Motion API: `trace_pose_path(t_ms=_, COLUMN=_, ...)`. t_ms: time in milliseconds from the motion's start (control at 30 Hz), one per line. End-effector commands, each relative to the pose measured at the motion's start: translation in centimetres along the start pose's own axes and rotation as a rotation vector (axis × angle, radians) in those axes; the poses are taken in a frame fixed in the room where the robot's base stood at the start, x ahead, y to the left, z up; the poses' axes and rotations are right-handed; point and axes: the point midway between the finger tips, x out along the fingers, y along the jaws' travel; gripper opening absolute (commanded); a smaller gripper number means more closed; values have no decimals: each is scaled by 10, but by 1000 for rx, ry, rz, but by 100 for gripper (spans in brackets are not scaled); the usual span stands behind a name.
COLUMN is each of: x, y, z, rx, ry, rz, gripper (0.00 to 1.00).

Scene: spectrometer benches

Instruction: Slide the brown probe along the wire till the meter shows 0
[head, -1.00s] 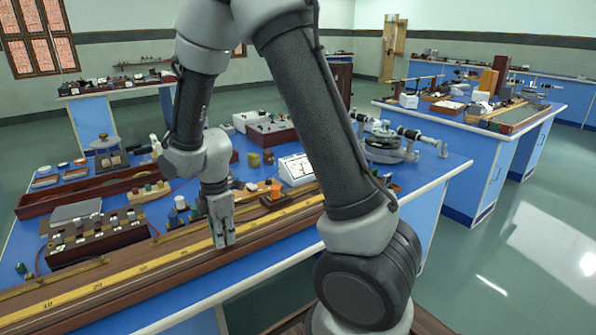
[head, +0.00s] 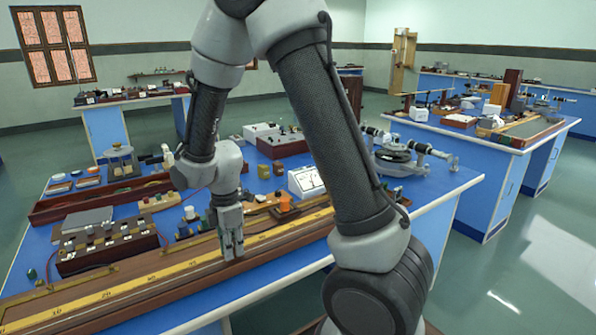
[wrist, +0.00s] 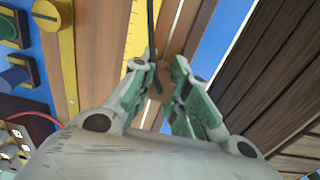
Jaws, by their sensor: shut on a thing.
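My gripper (head: 233,250) is low over the long wooden wire board (head: 180,284) with its yellow scale (head: 165,272). In the wrist view its green-padded fingers (wrist: 166,72) are closed in on a small brown piece, which looks like the probe (wrist: 168,68). A thin dark lead runs up beside it. The fingers hide most of the probe in the head view. The meter (head: 306,181), a white sloped-face box, stands behind the board to the right of my gripper. Its needle is too small to read.
An orange-topped part (head: 285,202) sits between the board and the meter. A spectrometer (head: 405,155) stands at the bench's back right. Blue bench top shows along the front edge.

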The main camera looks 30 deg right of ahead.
Motion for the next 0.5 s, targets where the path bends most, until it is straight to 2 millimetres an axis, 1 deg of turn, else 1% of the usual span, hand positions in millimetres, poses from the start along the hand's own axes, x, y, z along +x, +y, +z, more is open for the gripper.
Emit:
trace_pose_path(t_ms=33, x=4, y=-6, z=2, rx=2, ry=-5, rz=-15, gripper=0)
trace_pose_path(t_ms=133, x=4, y=-6, z=2, rx=2, ry=-5, rz=-15, gripper=0)
trace_pose_path(t_ms=167, x=4, y=-6, z=2, rx=2, ry=-5, rz=-15, gripper=22)
trace_pose_path(t_ms=200, x=4, y=-6, z=2, rx=2, ry=-5, rz=-15, gripper=29)
trace_pose_path(t_ms=267, x=4, y=-6, z=2, rx=2, ry=-5, rz=-15, gripper=40)
trace_pose_path(t_ms=300, x=4, y=-5, z=2, rx=2, ry=-5, rz=-15, gripper=42)
trace_pose_path(t_ms=500, x=2, y=-3, z=1, rx=1, ry=-3, rz=-8, gripper=42)
